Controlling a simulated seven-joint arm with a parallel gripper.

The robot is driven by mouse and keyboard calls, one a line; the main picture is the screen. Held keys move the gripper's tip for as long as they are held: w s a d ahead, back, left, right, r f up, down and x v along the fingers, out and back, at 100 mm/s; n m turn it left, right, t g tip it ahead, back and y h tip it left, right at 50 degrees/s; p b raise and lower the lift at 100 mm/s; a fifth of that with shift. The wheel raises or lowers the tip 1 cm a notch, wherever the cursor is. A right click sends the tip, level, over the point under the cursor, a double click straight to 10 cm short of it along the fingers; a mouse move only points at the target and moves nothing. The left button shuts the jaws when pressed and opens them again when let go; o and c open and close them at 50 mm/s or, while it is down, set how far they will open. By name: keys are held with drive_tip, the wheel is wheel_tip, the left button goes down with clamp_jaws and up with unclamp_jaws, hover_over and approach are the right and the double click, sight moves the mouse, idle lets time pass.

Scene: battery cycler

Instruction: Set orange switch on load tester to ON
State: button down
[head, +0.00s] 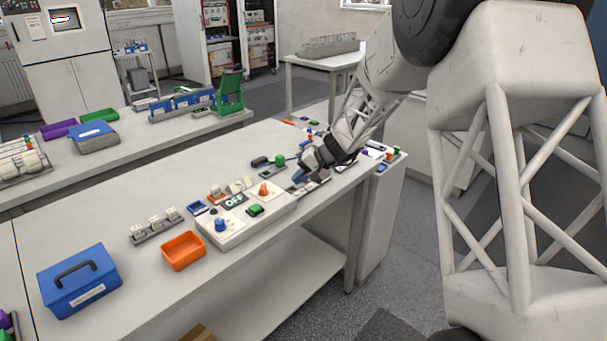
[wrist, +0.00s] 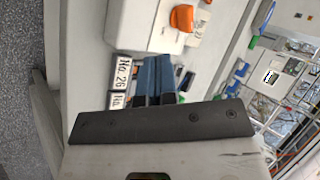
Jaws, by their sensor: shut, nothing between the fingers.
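The load tester (head: 236,229) is a white box on the bench with a display reading OFF. Its orange switch (head: 264,190) is on the right part of its top. A blue knob (head: 220,225) and a green control (head: 255,210) are on the same box. My gripper (head: 299,177) is shut and empty, just right of the tester and low over the bench. In the wrist view an orange knob (wrist: 182,18) on a white housing lies beyond my blue fingertips (wrist: 155,62), apart from them. I cannot tell the switch's exact setting.
An orange bin (head: 183,251) and a blue toolbox (head: 78,281) stand left of the tester. Small dark and green parts (head: 280,160) lie behind my gripper. Label plates, one reading No. 26 (wrist: 122,72), are beside my fingers. The bench's front edge is close.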

sight(265, 193)
drive_tip(key=x, duration=0.6)
drive_tip(key=shift+a+f, duration=0.2)
drive_tip(key=shift+a, duration=0.05)
drive_tip(key=shift+w+a+r, duration=0.1)
drive_tip(key=shift+w+a, duration=0.05)
drive_tip(key=shift+a, duration=1.65)
